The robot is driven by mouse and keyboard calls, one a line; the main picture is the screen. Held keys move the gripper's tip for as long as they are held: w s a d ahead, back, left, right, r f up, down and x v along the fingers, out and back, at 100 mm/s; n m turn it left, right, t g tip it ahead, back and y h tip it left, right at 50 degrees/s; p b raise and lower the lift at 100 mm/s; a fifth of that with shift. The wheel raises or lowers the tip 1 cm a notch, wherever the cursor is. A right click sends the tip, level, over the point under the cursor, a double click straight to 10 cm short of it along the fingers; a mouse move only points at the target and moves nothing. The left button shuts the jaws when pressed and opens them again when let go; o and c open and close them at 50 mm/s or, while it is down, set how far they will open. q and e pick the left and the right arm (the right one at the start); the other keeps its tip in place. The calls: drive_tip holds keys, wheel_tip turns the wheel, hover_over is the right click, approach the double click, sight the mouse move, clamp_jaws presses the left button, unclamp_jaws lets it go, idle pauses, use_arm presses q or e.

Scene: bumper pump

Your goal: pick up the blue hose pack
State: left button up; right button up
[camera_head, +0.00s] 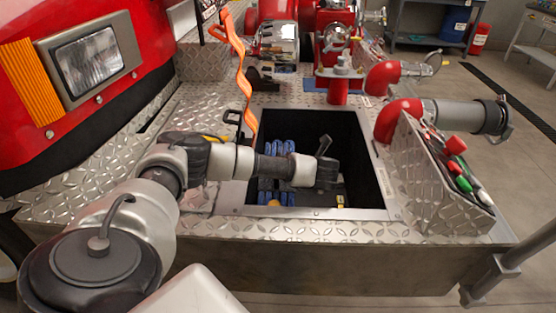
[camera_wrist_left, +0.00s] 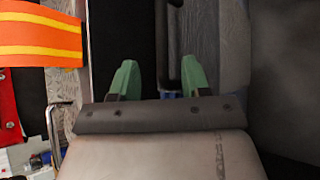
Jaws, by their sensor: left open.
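The blue hose pack (camera_head: 283,147) lies down in the dark open compartment of the metal bumper deck. Its blue folds show behind and in front of my left arm, which crosses over the compartment and hides its middle. My left gripper is at the compartment's right half in the head view, where its fingers cannot be made out. In the left wrist view its two green fingertips (camera_wrist_left: 160,78) are spread apart, with nothing clearly held between them. A small patch of blue (camera_wrist_left: 170,95) shows low between the fingers. My right gripper is not in view.
The compartment rim (camera_head: 310,213) surrounds the opening. An orange strap (camera_head: 242,85) hangs at its back left and also shows in the wrist view (camera_wrist_left: 38,40). A control panel (camera_head: 435,175) and red pipe fittings (camera_head: 400,115) stand on the right.

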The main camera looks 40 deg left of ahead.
use_arm(q)
drive_tip(key=x, duration=0.4)
drive_tip(key=shift+w+a+f, duration=0.15)
drive_tip(key=shift+w+a, duration=0.15)
drive_tip(key=shift+w, duration=0.05)
drive_tip(key=shift+a+f, duration=0.15)
drive_tip(key=shift+a, duration=0.1)
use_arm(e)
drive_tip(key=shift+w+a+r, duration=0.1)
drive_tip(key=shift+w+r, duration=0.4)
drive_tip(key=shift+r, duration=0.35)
use_arm(q)
drive_tip(key=shift+c, duration=0.3)
clamp_jaws()
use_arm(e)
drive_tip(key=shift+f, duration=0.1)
use_arm(q)
drive_tip(key=shift+w, duration=0.2)
